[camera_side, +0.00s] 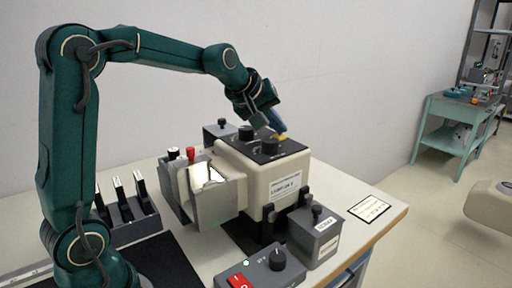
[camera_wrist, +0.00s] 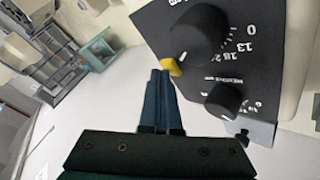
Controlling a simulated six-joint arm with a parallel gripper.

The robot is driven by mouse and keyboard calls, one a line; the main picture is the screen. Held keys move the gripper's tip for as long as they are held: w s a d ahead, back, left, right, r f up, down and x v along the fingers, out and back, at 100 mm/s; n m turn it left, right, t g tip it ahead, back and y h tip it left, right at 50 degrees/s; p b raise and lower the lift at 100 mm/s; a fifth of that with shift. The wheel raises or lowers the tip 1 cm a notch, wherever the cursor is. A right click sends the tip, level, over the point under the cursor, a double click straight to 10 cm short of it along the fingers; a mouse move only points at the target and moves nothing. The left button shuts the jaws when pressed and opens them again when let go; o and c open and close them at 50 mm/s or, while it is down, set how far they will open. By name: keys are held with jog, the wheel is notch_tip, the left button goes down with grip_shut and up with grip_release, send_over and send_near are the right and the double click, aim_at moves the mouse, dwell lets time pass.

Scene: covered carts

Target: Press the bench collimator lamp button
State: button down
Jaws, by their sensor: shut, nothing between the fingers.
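A cream housing (camera_side: 270,190) with a black top panel (camera_side: 290,148) stands on the bench. The panel carries dark knobs, and in the wrist view a large knob (camera_wrist: 198,35) and a smaller knob (camera_wrist: 225,98) show beside printed scales. A small yellow piece (camera_wrist: 171,67) sits at the panel's edge by the large knob; it also shows in the side view (camera_side: 281,137). My gripper (camera_wrist: 160,72) is shut and empty, its blue fingertips right at the yellow piece. I cannot tell whether they touch it. No lettering readable here names the lamp button.
A metal-faced box with a red knob (camera_side: 191,154) stands left of the housing. A grey box with a red switch (camera_side: 239,281) and a grey knob box (camera_side: 316,238) stand in front. A card (camera_side: 369,208) lies on the right of the bench, where the top is mostly clear.

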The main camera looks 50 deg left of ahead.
jog(key=shift+r, duration=0.8)
jog(key=shift+r, duration=2.5)
notch_tip(320, 180, up, 7)
jog(key=shift+d, duration=0.1)
